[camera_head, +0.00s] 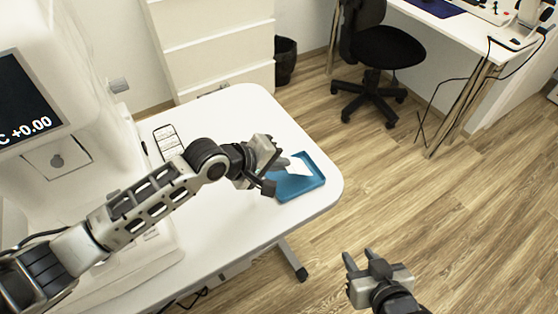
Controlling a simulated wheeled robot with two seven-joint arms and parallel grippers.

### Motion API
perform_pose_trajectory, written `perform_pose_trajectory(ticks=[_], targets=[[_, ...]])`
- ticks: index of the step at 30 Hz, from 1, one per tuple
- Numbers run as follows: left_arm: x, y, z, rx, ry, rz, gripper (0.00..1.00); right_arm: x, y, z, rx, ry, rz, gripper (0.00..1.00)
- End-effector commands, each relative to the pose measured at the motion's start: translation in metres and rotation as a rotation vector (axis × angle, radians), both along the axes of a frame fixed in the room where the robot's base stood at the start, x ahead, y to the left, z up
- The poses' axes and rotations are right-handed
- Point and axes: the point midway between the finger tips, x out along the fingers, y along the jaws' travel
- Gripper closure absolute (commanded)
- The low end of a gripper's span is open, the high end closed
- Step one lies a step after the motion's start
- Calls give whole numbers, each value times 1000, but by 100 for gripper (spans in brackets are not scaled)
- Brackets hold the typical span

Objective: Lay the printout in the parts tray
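The parts tray (309,184) is a shallow blue tray near the right end of the white table. A small white piece, which looks like the printout (300,168), shows over the inside of the tray. I cannot tell whether it rests on the tray floor or is held just above it. My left gripper (281,163) is at the tray's left side, with its fingertips close to the white piece. Its fingers are partly hidden, so its grip is unclear. My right gripper (360,261) is low at the bottom right, away from the table, with its fingers apart and nothing between them.
A white machine with a dark display (22,100) stands on the left of the table (225,215). A small keypad-like item (167,141) lies beside it. White drawers (215,45), a black bin (285,60), an office chair (385,48) and a desk are behind. Wooden floor lies open at right.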

Motion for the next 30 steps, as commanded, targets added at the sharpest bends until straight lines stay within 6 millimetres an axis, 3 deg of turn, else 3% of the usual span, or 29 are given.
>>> perform_pose_trajectory(ticks=[14,15,18,30], targets=[[0,0,-7,0,-1,1,100,-1,1,-2,0,-6,11,64],[0,0,-8,0,-1,1,97,-1,1,-2,-1,-6,12,64],[0,0,-8,0,-1,1,74,-1,1,-2,-1,-6,12,64],[-5,7,-2,0,0,2,74,-3,-1,-4,-5,1,10,64]])
